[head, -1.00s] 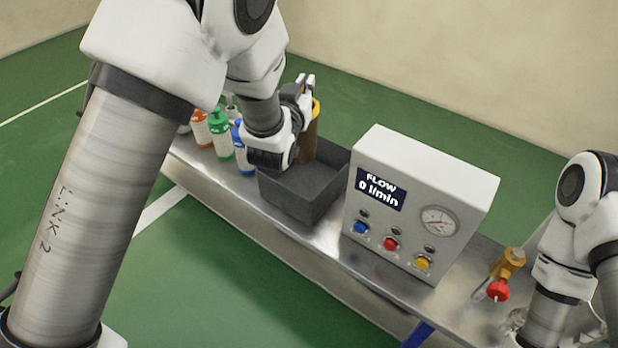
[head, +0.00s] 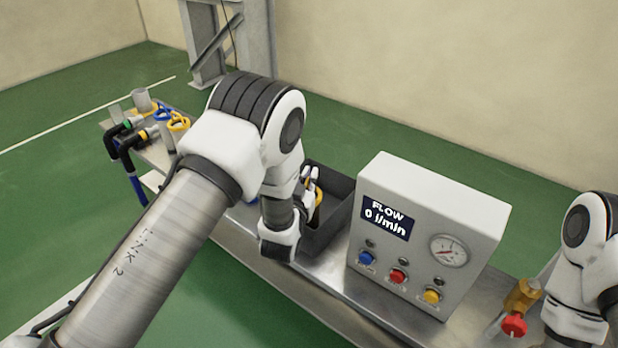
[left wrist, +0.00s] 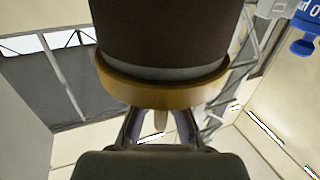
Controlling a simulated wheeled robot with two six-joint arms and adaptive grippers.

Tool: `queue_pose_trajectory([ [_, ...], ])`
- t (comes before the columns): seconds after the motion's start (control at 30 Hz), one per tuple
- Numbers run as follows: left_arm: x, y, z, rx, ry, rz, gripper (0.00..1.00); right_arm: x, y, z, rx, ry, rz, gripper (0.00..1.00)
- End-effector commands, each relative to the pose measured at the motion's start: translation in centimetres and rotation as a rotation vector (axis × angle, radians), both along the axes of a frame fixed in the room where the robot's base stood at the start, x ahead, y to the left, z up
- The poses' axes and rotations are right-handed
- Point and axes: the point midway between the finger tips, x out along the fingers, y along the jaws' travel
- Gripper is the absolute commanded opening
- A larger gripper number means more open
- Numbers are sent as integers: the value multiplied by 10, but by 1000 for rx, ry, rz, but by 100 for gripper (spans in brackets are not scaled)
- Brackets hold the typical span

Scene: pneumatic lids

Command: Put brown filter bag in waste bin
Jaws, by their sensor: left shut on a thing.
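The brown filter bag (left wrist: 165,35) has a yellow-ochre rim ring and fills the top of the left wrist view. In the head view its ring (head: 319,195) shows at my left gripper (head: 311,182), which is shut on it at the rim. The dark grey, open-topped waste bin (head: 335,226) stands on the bench left of the flow panel. The gripper and bag lie within the bin's outline. My arm hides part of the bin and most of the bag, so I cannot tell how deep the bag hangs.
The white flow panel (head: 430,235) stands close to the bin's right. A brass valve with a red knob (head: 514,325) is at the lower right. Hoses and fittings (head: 150,130) crowd the bench's left end. Bottles behind my arm are mostly hidden.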

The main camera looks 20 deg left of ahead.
Motion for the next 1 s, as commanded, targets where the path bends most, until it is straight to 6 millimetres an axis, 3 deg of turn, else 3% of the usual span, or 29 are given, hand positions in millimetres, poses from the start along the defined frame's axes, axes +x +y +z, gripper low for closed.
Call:
queue_pose_trajectory([
  [0.17,0,0,-1,0,-3,0,0,0,0,-2,0,0,0,100],
  [0.27,0,0,-2,0,0,0,31,0,0,-1,0,0,0,100],
  [0.63,-2,0,2,0,1,-1,32,0,0,2,0,0,0,100],
  [0.77,-22,-2,1,1,4,-1,32,0,0,3,0,0,0,100],
  [1.0,-85,-4,2,3,5,-2,32,0,0,8,0,0,0,100],
])
